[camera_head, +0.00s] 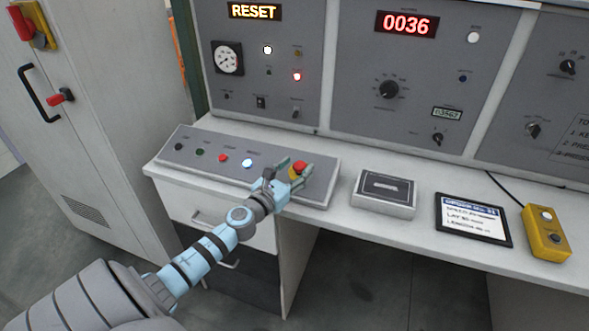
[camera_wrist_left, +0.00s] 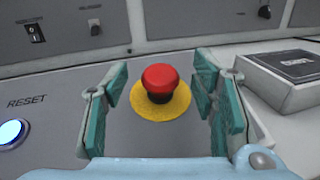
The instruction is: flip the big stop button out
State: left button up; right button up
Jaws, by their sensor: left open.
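The big stop button (camera_wrist_left: 158,80) is a red mushroom head on a yellow disc (camera_wrist_left: 161,104), set in the sloped grey button panel (camera_head: 205,160). In the head view the red button (camera_head: 299,167) sits near the panel's right end. My left gripper (camera_head: 291,174) is at the button. In the left wrist view the left gripper's (camera_wrist_left: 160,100) teal-padded fingers are open, one on each side of the button, with gaps between pads and button. My right gripper is in neither view.
A lit blue-white RESET button (camera_wrist_left: 12,133) is left of the stop button. A grey box (camera_head: 384,194), a tablet-like order display (camera_head: 473,219) and a yellow two-button box (camera_head: 546,232) lie on the desk to the right. An upright instrument panel (camera_head: 345,105) stands behind.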

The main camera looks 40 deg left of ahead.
pick_arm(q)
jog(key=s+d, duration=0.1)
jog(key=s, duration=1.1)
jog(key=shift+d, duration=0.25)
